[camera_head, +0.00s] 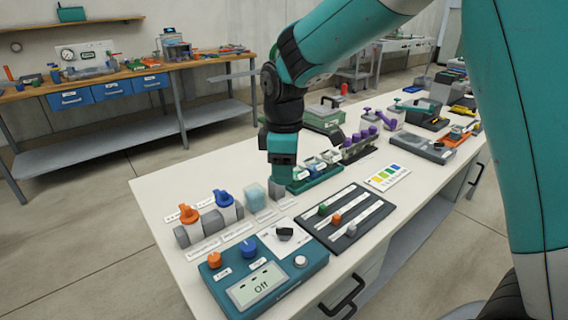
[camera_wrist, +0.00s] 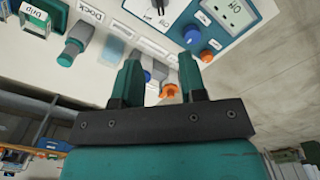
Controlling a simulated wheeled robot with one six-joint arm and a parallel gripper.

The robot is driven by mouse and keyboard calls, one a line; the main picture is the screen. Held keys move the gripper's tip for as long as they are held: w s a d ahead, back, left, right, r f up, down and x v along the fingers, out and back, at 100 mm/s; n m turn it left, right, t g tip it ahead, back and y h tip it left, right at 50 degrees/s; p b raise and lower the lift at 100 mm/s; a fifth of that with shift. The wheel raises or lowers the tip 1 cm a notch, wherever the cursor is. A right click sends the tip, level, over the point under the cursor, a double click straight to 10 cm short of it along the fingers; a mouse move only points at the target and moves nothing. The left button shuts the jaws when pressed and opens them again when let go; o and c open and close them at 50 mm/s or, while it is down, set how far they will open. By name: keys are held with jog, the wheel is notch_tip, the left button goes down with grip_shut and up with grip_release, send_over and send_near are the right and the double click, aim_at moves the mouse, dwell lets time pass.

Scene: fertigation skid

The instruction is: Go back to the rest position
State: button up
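My gripper (camera_head: 281,178) points down over the white bench (camera_head: 160,190) in the head view, just right of a pale blue translucent block (camera_head: 255,197). In the wrist view its two teal fingers (camera_wrist: 160,72) stand apart with nothing held between them. Beyond the gap show a blue-handled valve (camera_wrist: 146,75) and an orange-handled valve (camera_wrist: 168,90). A grey and teal piece (camera_wrist: 76,44) stands beside the label "Dock". In the head view the fingertips are hard to separate from the things behind them.
A teal control box (camera_head: 262,285) reading "Off" and a dark slider panel (camera_head: 345,217) lie at the front. A green rack of labelled vials (camera_head: 314,178) and purple-topped bottles (camera_head: 360,142) stand close behind my gripper. Open floor (camera_head: 80,240) lies left of the bench.

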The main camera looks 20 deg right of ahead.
jog(key=shift+r, duration=0.55)
jog(key=s+a+r+m+y, duration=0.2)
jog(key=s+r, duration=0.1)
jog(key=s, duration=0.9)
jog(key=s+a+r+m+y+p, duration=0.1)
jog(key=s+a+r+m+y, duration=0.1)
jog(key=s, duration=1)
jog(key=shift+s+a+r+m, duration=0.15)
jog(key=shift+s+r+m, duration=0.2)
jog(key=shift+r+m, duration=0.45)
